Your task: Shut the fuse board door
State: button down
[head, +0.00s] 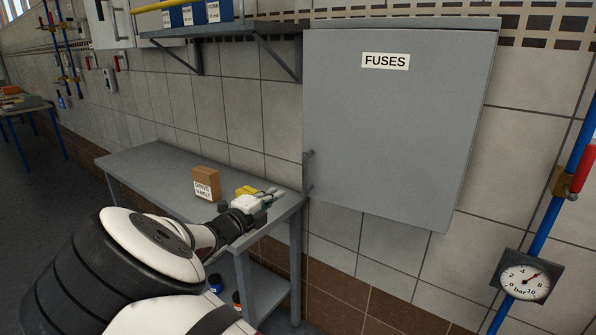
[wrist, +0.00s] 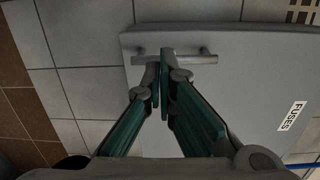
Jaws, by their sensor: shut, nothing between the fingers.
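The fuse board (head: 400,120) is a grey wall cabinet labelled FUSES. Its door (wrist: 255,85) lies over the front and looks shut or nearly so; I cannot tell whether a small gap remains. The door handle (head: 308,172) is a grey bar near the lower left edge. It also shows in the wrist view (wrist: 205,57). My gripper (head: 272,192) is shut and empty, left of the cabinet and a little below the handle in the head view. In the wrist view its fingertips (wrist: 165,55) overlap the handle; contact is unclear.
A grey workbench (head: 150,158) stands below and left, with a brown box (head: 206,183) and a yellow item (head: 246,190) near my gripper. A shelf (head: 225,30) is above. A pressure gauge (head: 526,277) and blue pipe (head: 545,235) are at the right.

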jog(key=r+x, duration=0.1)
jog(key=x, duration=1.2)
jog(key=shift+w+r+n+t+p, duration=0.3)
jog(key=shift+w+r+p, duration=0.05)
jog(key=shift+r, duration=0.05)
